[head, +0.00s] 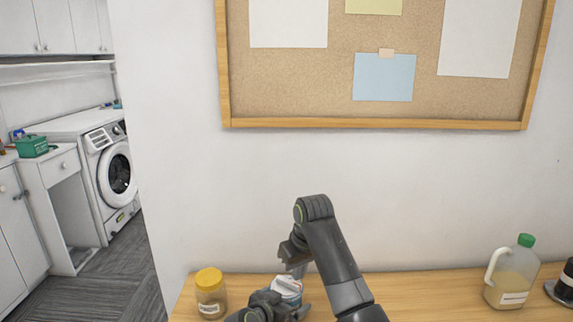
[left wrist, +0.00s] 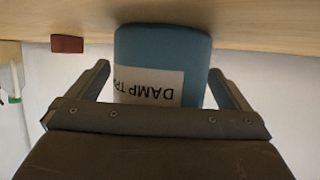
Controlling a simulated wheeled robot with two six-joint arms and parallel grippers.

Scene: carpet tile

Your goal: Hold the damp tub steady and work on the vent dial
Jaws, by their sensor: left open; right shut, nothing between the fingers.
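The damp tub (left wrist: 190,60) is blue with a white label, upside down in the left wrist view. In the head view its pale top (head: 288,286) shows on the wooden counter, partly covered by my arms. My left gripper (left wrist: 159,70) is open, with one finger on each side of the tub; I cannot tell whether they touch it. It also shows low in the head view (head: 284,305). My right gripper (head: 295,268) is shut and empty, pointing down just above the tub's top. The vent dial cannot be made out clearly.
A yellow-lidded jar (head: 209,294) stands left of the tub on the counter (head: 425,290). A green-capped jug (head: 514,275) and a dark object (head: 565,284) stand at the right. A small red block (left wrist: 67,44) is near the tub. A corkboard (head: 300,85) hangs behind.

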